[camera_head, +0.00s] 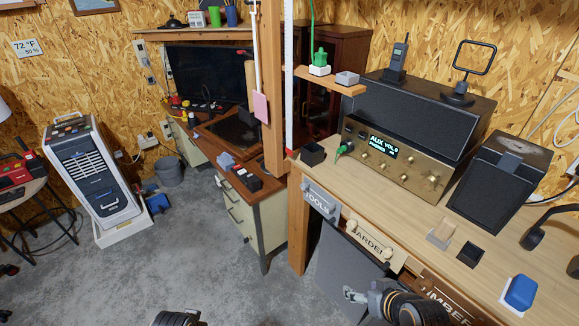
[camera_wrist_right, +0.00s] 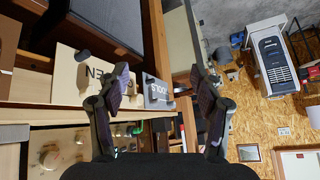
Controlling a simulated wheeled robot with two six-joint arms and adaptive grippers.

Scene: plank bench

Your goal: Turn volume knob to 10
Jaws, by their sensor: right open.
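The brass-fronted amplifier (camera_head: 395,160) stands on the bench at right in the head view. Its lit display (camera_head: 383,142) reads AUX and VOL with what looks like 0. A larger round knob (camera_head: 434,181) sits at the right end of its front, with smaller knobs along the panel. My right gripper (camera_head: 357,295) is low in front of the bench, below and apart from the amplifier. In the right wrist view its two fingers (camera_wrist_right: 160,85) are spread with nothing between them. A round knob (camera_wrist_right: 49,155) shows on a panel at lower left there.
A dark speaker (camera_head: 497,180), a blue object (camera_head: 520,292) and small blocks stand on the bench. Labelled drawers (camera_head: 375,243) face my right arm below the bench edge. A green plug (camera_head: 345,147) sits at the amplifier's left. The wooden post (camera_head: 273,90) rises left of the bench.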

